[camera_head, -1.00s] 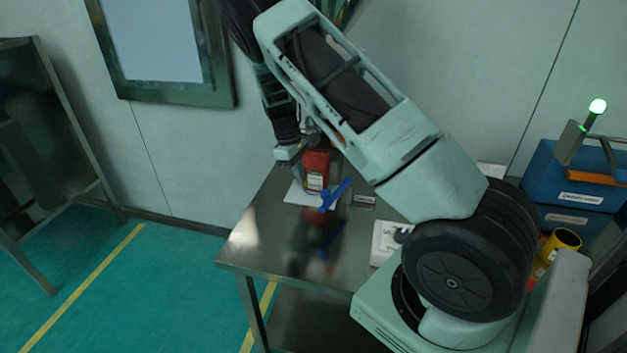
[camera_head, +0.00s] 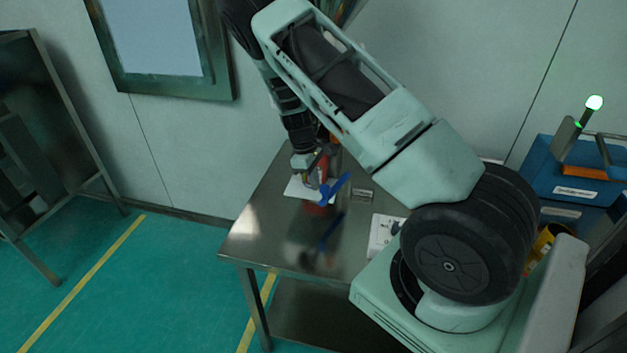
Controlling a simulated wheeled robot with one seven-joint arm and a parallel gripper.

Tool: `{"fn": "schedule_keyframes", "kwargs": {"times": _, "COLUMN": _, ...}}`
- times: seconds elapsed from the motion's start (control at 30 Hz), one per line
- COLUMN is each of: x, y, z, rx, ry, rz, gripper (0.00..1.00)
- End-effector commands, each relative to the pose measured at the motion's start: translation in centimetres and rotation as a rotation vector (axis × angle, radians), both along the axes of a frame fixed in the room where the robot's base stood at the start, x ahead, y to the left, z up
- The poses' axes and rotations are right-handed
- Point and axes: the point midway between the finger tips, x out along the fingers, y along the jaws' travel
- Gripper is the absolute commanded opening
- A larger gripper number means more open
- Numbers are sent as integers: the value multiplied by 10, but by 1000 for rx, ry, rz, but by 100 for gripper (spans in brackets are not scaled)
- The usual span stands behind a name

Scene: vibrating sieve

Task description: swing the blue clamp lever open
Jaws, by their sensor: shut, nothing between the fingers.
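The blue clamp lever (camera_head: 336,188) shows on the metal table, slanting up to the right. It stands in front of a red bottle-like body (camera_head: 323,168), which my gripper now partly hides. My gripper (camera_head: 313,180) points down at the left of the lever, close to its lower left end. The fingers are small here; they look shut and empty. I cannot tell whether they touch the lever.
The metal table (camera_head: 265,235) has free room at its front left. A white sheet (camera_head: 295,188) lies under the red body. A small grey block (camera_head: 362,195) and a white box (camera_head: 382,234) lie to the right. A blue case (camera_head: 562,170) stands far right.

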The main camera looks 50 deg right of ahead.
Motion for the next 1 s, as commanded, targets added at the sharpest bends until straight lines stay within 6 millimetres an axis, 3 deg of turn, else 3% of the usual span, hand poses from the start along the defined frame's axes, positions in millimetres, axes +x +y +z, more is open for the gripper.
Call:
{"fn": "schedule_keyframes", "kwargs": {"times": 0.63, "x": -61, "y": -12, "z": -1, "rx": 2, "ry": -1, "rz": 383, "gripper": 0}}
{"fn": "schedule_keyframes", "kwargs": {"times": 1.0, "x": -78, "y": -20, "z": 0, "rx": 1, "ry": 1, "rz": 505, "gripper": 0}}
